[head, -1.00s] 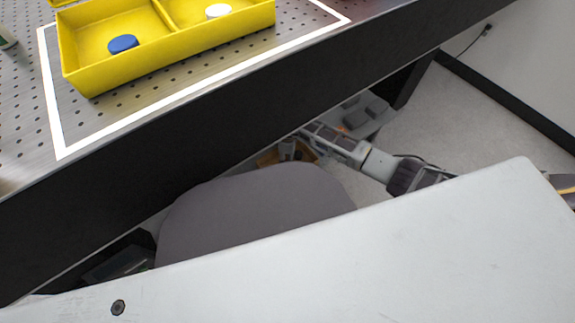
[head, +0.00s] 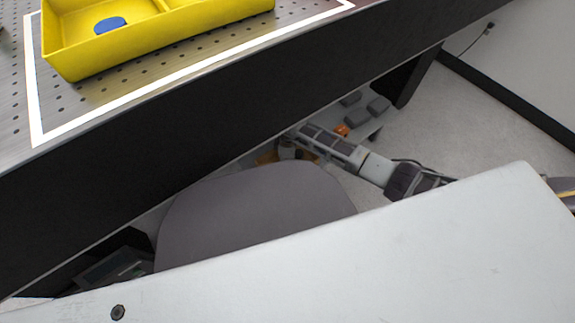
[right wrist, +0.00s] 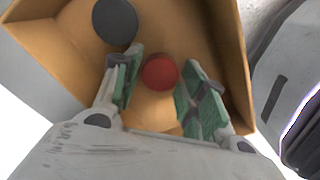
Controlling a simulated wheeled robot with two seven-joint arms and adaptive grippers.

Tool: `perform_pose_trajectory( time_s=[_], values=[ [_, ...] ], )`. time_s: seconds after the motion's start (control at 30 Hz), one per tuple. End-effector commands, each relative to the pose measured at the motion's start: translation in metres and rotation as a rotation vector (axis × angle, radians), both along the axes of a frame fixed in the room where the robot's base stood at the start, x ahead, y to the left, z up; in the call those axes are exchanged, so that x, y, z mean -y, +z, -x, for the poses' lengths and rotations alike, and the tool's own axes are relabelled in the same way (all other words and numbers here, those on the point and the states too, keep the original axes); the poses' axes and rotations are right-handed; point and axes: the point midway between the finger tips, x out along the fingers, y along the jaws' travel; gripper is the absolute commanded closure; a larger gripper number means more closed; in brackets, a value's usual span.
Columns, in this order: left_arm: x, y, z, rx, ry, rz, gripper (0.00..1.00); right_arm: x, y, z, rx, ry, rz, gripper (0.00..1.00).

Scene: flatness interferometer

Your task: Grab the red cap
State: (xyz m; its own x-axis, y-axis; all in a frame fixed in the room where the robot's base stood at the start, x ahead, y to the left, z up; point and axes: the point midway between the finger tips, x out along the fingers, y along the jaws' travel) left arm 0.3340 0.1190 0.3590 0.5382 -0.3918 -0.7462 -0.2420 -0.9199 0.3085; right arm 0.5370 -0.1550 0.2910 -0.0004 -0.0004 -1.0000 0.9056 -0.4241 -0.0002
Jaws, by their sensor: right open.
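The red cap (right wrist: 159,73) is round and lies in an orange-brown open box (right wrist: 65,45) in the right wrist view. My right gripper (right wrist: 155,85) is open, with its green-padded fingers on either side of the cap. I cannot tell whether either finger touches it. In the head view my right arm (head: 335,148) reaches down below the table edge toward the box, which is mostly hidden there. The red cap is not visible in the head view. My left gripper is not in view.
A dark grey round piece (right wrist: 115,21) lies in the same box, upper left. The box walls stand close around my right gripper. On the perforated table a yellow tray (head: 160,42) holds a blue cap (head: 110,25) inside a white outline.

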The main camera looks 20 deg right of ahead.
Motion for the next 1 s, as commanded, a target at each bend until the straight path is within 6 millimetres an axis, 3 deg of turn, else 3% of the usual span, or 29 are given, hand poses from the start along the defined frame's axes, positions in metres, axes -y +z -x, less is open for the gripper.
perform_pose_trajectory(
  time_s=[0.63, 0.77, 1.0],
  values=[
    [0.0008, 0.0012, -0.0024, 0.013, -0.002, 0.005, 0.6, -0.0003, -0.0057, 0.0001, 0.0, 0.001, 0.0, 0.58],
    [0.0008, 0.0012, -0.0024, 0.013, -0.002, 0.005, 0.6, -0.0003, -0.0057, 0.0001, 0.0, 0.001, 0.0, 0.74],
    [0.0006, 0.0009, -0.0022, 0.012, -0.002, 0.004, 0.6, -0.0002, -0.0057, 0.0, 0.0, 0.001, 0.0, 0.75]
  ],
)
